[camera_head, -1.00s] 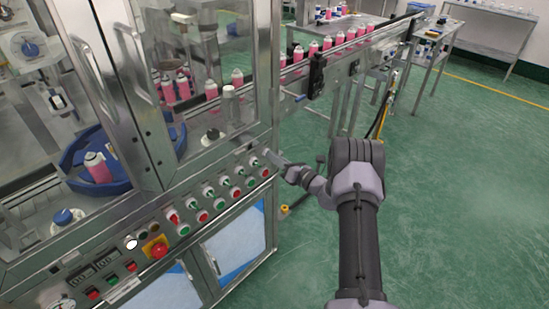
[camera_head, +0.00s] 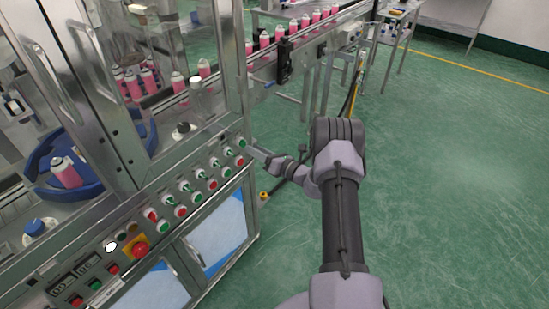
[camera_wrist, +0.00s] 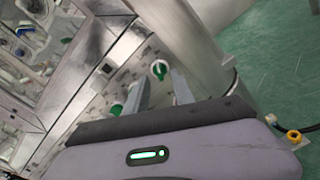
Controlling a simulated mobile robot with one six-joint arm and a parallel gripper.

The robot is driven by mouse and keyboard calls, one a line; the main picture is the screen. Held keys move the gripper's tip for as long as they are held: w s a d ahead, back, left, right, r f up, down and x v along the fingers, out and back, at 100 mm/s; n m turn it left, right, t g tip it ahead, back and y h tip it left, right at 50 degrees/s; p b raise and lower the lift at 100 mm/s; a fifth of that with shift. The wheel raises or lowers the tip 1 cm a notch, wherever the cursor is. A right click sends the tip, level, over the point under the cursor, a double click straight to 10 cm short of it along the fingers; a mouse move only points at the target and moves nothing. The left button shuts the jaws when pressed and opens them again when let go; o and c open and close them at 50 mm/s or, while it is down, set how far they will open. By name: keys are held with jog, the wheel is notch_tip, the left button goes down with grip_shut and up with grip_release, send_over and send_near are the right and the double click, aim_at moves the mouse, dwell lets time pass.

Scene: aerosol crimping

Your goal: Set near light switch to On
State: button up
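The control panel (camera_head: 138,213) on the front of the machine carries rows of green and red knobs and buttons. A green-handled rotary switch (camera_head: 242,143) is at its right end. Labels are too small to read, so I cannot tell which knob is the near light switch. My gripper (camera_head: 258,152) is just right of the panel's right end, at about knob height. In the wrist view my gripper (camera_wrist: 160,80) has its two fingers apart and empty. A green knob with a white rim (camera_wrist: 160,69) appears between and beyond the fingertips. Another green knob (camera_wrist: 116,109) is left of them.
A red emergency button on a yellow plate (camera_head: 139,249) is on the panel's lower left. A conveyor with pink cans (camera_head: 300,28) runs behind my arm. A metal post (camera_wrist: 190,40) stands close to the fingers in the wrist view. Green floor (camera_head: 450,190) is open to the right.

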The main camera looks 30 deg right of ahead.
jog(key=p+v, duration=0.2)
jog(key=v, duration=1.2)
jog(key=shift+p, duration=0.35)
jog(key=shift+r, duration=0.15)
